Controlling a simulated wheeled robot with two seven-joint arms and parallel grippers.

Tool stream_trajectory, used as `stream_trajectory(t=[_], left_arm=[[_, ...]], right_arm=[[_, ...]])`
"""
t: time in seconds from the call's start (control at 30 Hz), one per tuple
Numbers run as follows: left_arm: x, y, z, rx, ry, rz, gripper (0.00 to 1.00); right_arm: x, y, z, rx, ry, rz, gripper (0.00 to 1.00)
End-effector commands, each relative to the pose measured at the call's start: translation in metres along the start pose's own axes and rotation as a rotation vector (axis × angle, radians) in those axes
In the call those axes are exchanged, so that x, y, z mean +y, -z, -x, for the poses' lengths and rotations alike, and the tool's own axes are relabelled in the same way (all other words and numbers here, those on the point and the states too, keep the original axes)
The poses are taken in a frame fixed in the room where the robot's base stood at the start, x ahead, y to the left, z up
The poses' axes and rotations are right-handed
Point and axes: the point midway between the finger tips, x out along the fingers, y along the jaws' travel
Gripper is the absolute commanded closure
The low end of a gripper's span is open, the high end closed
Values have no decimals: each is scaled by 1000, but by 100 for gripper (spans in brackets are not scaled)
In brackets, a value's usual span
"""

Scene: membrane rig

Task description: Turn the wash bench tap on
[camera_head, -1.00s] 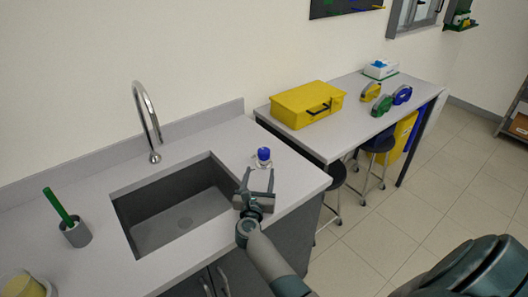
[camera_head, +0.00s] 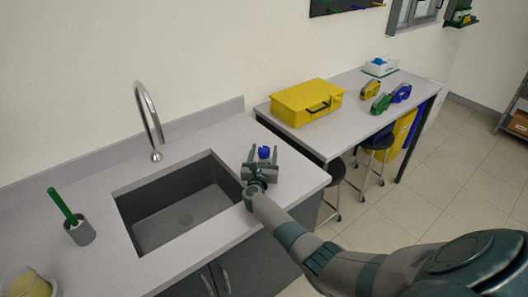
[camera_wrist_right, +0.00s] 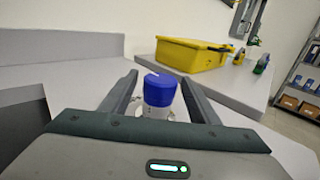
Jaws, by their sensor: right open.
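The tap's blue knob (camera_head: 264,152) stands on the wash bench (camera_head: 222,137) to the right of the sink. In the right wrist view the blue knob (camera_wrist_right: 160,90) sits on a pale base, with a small white mark on its top. My right gripper (camera_head: 264,154) is open, with one finger on each side of the knob; the right wrist view shows gaps between knob and fingers, and I cannot tell if either touches. The curved metal spout (camera_head: 149,118) rises behind the sink (camera_head: 180,205). My left gripper is not in view.
A green-handled brush in a grey cup (camera_head: 80,232) stands left of the sink. A yellow case (camera_head: 306,101) and several tape dispensers lie on the side table (camera_head: 350,120). Stools stand under that table. The bench around the knob is otherwise clear.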

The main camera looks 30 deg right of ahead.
Motion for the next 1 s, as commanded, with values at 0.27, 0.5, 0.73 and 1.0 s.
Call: stream_trajectory(t=[0.27, 0.5, 0.73, 1.0], left_arm=[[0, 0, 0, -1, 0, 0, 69], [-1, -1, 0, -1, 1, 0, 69], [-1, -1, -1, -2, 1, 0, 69], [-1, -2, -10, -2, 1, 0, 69]], right_arm=[[0, 0, -1, 0, 0, 0, 44], [0, 0, 0, 0, 0, 0, 86], [0, 1, 0, 1, -10, 1, 85], [-1, 3, 0, 0, -81, 0, 85]])
